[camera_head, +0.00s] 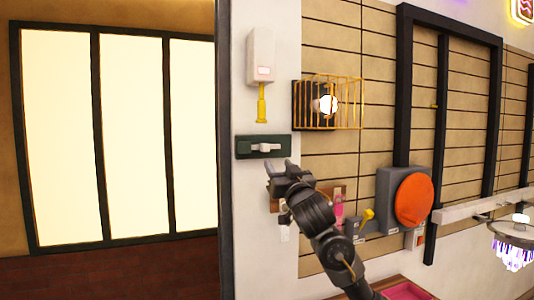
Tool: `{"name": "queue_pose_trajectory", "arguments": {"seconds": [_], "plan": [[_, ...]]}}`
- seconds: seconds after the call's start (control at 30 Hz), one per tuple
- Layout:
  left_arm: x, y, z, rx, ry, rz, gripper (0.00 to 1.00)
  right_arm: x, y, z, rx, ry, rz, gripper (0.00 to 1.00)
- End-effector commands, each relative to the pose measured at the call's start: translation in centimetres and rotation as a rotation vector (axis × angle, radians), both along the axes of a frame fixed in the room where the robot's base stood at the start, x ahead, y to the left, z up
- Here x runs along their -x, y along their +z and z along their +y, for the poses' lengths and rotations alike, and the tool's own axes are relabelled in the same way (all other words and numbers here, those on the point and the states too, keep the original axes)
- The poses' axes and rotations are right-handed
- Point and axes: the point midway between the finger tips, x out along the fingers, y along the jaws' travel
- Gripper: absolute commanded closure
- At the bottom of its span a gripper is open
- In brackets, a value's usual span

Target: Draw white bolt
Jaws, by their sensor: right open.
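The white bolt (265,148) sits on a dark green plate (243,154) fixed to the white wall strip, right of the window panels. It lies level across the plate. My left gripper is not in view.
A white box with a yellow handle (262,103) hangs above the plate. A gold cage lamp (348,102) juts out to the right. An orange disc (413,201) on a grey mount and a yellow lever (367,215) are near my right arm. Left are bright window panels (130,130).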

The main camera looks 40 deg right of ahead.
Motion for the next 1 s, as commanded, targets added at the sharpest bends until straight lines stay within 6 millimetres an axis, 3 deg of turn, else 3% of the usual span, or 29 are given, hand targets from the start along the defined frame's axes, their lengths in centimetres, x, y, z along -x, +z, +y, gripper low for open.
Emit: {"name": "queue_pose_trajectory", "arguments": {"seconds": [0.17, 0.63, 1.0], "plan": [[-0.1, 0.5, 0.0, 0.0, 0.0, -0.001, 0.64, -0.9, 0.5, -0.3, -0.002, 0.0, 0.003, 0.55], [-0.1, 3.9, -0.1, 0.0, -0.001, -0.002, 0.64, -8.0, 3.6, -2.8, -0.002, 0.0, 0.005, 0.55], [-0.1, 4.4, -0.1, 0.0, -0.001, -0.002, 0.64, -9.6, 4.0, -3.3, 0.0, 0.001, 0.003, 0.55]]}}
